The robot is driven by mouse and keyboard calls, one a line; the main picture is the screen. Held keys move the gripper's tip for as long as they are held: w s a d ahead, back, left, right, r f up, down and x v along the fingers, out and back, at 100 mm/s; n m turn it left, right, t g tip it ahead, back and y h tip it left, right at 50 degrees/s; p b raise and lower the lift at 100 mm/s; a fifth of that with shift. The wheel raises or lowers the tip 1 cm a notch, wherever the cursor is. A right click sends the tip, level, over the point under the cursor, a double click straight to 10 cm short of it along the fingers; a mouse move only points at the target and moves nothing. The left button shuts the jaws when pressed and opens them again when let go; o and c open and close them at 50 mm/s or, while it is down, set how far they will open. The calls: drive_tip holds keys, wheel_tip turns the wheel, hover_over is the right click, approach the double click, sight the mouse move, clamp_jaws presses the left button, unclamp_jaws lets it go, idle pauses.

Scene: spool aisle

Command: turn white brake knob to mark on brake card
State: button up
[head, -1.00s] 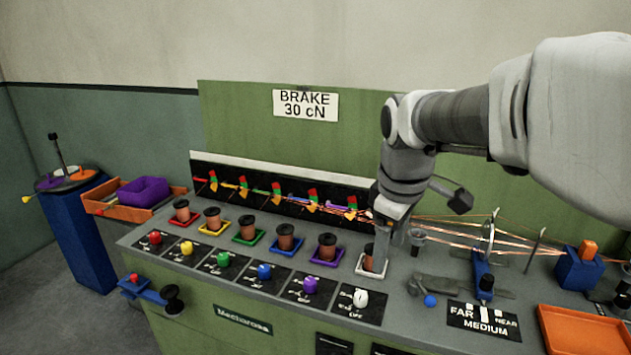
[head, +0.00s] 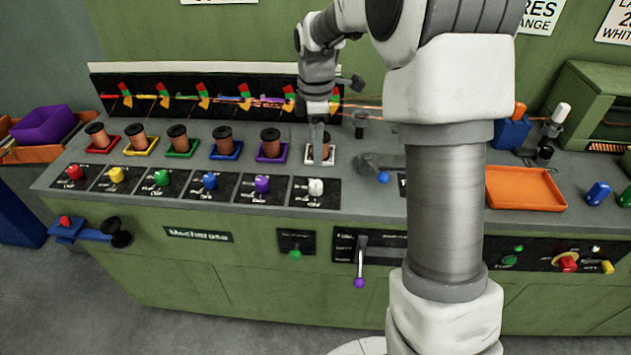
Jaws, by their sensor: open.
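The white brake knob (head: 316,186) sits on a black dial plate (head: 300,197) at the right end of the knob row. Small white marks show on the plate, too small to read. My gripper (head: 318,158) is open and points down behind the knob, apart from it. It is at the spool in the white tray (head: 313,160) and partly hides that spool. I cannot tell whether it touches the spool. Only the lower edge of the brake card (head: 218,1) shows at the top of the head view, its writing out of frame.
Red, yellow, green, blue and purple knobs (head: 262,184) stand left of the white one, with spools in coloured trays behind them. A blue ball (head: 383,178) and grey tool (head: 375,163) lie to the right. An orange tray (head: 525,187) is farther right. A purple-tipped lever (head: 359,282) hangs in front.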

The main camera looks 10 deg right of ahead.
sight(316, 184)
wheel_tip(316, 184, down, 12)
drive_tip(key=shift+r+b, duration=0.25)
drive_tip(key=shift+b, duration=0.4)
clamp_jaws()
